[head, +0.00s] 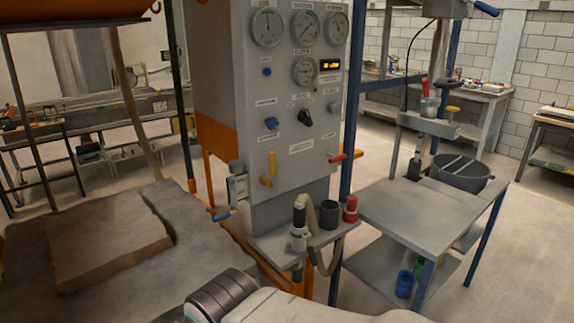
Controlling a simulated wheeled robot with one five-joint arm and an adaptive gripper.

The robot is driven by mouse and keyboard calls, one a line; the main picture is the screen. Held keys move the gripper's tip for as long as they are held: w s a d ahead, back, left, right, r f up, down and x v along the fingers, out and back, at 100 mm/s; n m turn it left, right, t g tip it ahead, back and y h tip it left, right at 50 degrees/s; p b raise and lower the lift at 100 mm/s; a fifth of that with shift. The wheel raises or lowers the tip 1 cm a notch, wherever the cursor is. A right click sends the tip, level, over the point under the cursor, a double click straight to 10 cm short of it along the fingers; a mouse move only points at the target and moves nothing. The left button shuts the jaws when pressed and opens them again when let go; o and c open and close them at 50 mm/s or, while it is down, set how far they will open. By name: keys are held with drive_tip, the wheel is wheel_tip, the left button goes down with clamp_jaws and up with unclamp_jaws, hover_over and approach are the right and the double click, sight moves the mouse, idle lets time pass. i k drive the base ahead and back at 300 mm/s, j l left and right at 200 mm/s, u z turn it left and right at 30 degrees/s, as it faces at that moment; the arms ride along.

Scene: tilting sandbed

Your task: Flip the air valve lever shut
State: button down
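A grey control panel (293,120) stands in the middle of the head view. Several levers could be the air valve lever, and the labels are too small to read. A light and dark link of my arm shows at the bottom edge. My gripper is not visible.
A grey table (410,213) stands at right, a sandbed (95,240) at left. Open floor (530,230) lies at far right.

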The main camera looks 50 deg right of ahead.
sight(271, 153)
drive_tip(key=z, duration=1.35)
